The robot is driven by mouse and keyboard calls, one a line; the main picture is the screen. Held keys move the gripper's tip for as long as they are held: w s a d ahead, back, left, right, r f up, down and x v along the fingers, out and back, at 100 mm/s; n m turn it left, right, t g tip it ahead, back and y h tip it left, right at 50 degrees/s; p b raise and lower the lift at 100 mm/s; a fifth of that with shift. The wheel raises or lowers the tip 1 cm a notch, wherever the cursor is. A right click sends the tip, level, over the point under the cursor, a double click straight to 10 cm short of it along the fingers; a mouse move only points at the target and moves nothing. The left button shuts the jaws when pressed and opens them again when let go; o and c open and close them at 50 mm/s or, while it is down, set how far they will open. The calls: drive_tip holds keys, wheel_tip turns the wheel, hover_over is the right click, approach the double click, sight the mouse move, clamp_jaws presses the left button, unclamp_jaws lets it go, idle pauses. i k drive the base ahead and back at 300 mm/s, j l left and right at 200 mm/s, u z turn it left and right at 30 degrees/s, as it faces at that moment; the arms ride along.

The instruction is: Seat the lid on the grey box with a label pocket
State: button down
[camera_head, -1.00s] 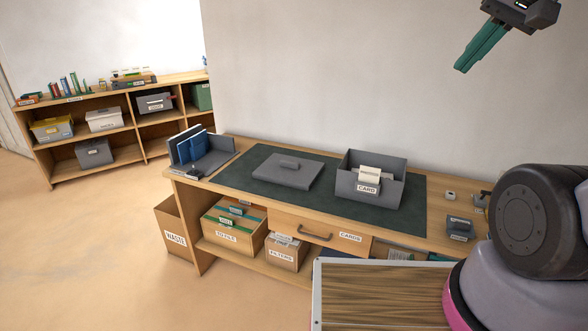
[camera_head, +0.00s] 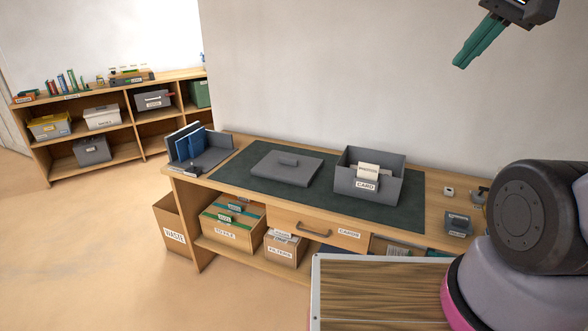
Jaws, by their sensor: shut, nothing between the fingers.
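The grey box (camera_head: 382,189) stands open-topped on the dark mat on the desk, with a white "CARD" label on its front and pale cards standing inside. My gripper (camera_head: 460,64) is high at the upper right, in front of the wall, well above the desk. Its teal fingers are together and hold nothing.
The desk's dark mat (camera_head: 330,190) has free room between lid and box. A bookend with blue books (camera_head: 190,146) stands at the desk's left end, small grey items (camera_head: 457,225) at the right. Cartons (camera_head: 233,232) sit below. A wooden-topped surface (camera_head: 380,285) is in front.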

sight(292, 168)
drive_tip(key=i+j, duration=0.25)
drive_tip(key=j, duration=0.25)
drive_tip(key=i+j, duration=0.3)
drive_tip(key=j, duration=0.15)
drive_tip(key=i+j+u, duration=0.1)
drive_tip(key=i+j, duration=0.15)
drive_tip(key=j, duration=0.25)
drive_tip(key=i+j, duration=0.3)
drive_tip(key=j, duration=0.15)
